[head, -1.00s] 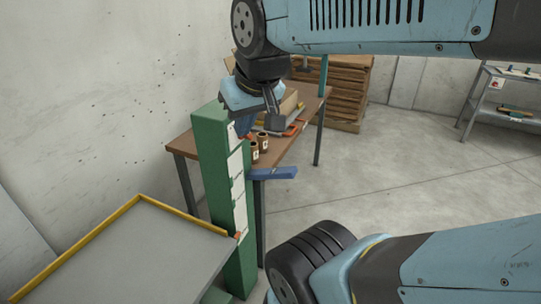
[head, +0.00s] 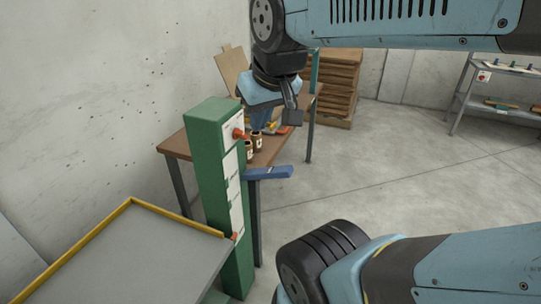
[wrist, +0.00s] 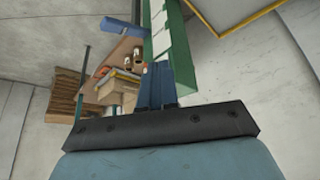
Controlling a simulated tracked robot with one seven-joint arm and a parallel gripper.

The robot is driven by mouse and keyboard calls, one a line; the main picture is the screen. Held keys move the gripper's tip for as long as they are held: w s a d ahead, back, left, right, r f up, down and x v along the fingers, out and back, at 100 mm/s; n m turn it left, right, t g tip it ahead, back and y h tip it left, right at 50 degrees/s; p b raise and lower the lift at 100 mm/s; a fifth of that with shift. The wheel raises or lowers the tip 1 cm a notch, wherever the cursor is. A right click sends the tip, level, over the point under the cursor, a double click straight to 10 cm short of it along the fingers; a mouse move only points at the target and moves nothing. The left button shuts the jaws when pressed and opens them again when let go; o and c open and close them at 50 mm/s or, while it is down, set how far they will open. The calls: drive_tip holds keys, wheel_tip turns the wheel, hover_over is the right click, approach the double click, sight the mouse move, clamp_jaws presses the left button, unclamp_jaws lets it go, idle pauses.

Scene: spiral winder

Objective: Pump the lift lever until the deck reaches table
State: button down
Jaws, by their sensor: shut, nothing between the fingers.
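The green lift column (head: 213,165) stands upright with white label plates and an orange-red knob (head: 238,133) near its top. A blue lever (head: 268,172) sticks out to the right of the column at mid height; it also shows in the wrist view (wrist: 118,32). The grey deck (head: 130,255) with a yellow rim lies low at the left, its corner by an orange-red marker (head: 236,236) on the column, below the wooden table's top (head: 175,145). My gripper (head: 262,120) is beyond the column, above the lever and apart from it. Its blue fingers (wrist: 157,85) are shut and empty.
Jars (head: 256,142) and other items stand on the table close to my gripper. A wooden stack (head: 333,80) is behind the table, and a grey shelf (head: 497,100) stands at the far right. A wall bounds the left. The floor at right is clear.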

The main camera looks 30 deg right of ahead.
sight(285, 167)
drive_tip(key=w+d+f+n+g+h, duration=0.1)
drive_tip(key=w+d+f+n+g, duration=0.3)
drive_tip(key=w+n, duration=0.6)
drive_tip(key=w+d+f+n+g+h, duration=0.1)
drive_tip(key=w+d+f+n+g, duration=0.4)
drive_tip(key=w+d+f+n, duration=0.4)
drive_tip(key=w+f+n, duration=0.1)
drive_tip(key=w+n, duration=0.1)
drive_tip(key=n, duration=0.4)
drive_tip(key=shift+w+d+h, duration=0.15)
drive_tip(key=shift+w+h, duration=0.15)
drive_tip(key=shift+h, duration=0.1)
drive_tip(key=shift+f, duration=0.2)
drive_tip(key=x, duration=1.3)
drive_tip(key=shift+s+f, duration=0.2)
drive_tip(key=shift+f, duration=0.15)
drive_tip(key=shift+d+f, duration=0.1)
drive_tip(key=shift+d, duration=0.1)
